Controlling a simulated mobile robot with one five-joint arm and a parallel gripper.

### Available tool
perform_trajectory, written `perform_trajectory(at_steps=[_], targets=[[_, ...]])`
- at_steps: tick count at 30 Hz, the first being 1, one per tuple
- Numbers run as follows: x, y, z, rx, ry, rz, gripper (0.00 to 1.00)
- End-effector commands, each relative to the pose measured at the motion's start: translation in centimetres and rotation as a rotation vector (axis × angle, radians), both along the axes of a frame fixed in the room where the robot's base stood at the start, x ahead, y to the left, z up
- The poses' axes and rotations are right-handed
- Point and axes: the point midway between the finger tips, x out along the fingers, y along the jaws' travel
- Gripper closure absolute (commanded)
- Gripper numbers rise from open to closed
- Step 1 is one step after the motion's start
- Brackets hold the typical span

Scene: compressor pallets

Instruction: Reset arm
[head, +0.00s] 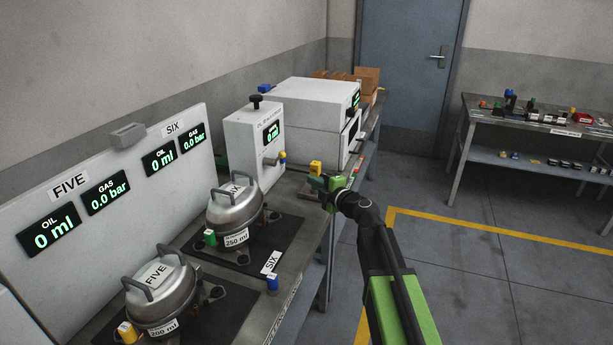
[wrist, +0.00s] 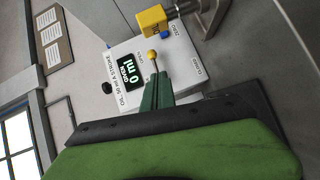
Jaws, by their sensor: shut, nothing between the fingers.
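My arm reaches over the workbench from the lower right in the head view. My gripper (head: 318,183) is shut and empty, above the bench's right part. Its green fingers also show in the wrist view (wrist: 157,88). There they point towards a yellow knob (wrist: 152,55) on a white oil unit (wrist: 108,62) with a "0 ml" display. I cannot tell whether the fingertips touch the knob in the wrist view. In the head view the knob (head: 282,155) is left of the gripper and apart from it. A yellow block (head: 315,167) is close behind the gripper.
Two compressors, FIVE (head: 160,285) and SIX (head: 235,210), stand on the bench before a display panel (head: 115,190). A white box unit (head: 310,115) stands behind. A second table (head: 540,125) is at the right. The floor between is clear.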

Motion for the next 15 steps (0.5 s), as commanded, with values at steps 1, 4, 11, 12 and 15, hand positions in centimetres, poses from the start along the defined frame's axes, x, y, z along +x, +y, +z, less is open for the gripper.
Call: perform_trajectory(at_steps=[1,4,11,12,15], targets=[[-0.3,-0.2,0.1,0.0,0.0,0.0,1.0],[-0.4,-0.3,0.1,0.0,0.0,0.0,1.0],[-0.4,-0.3,0.1,0.0,0.0,0.0,1.0],[-0.3,-0.4,0.3,0.0,0.0,-0.001,1.0],[-0.2,-1.0,1.9,0.001,-0.001,-0.008,1.0]])
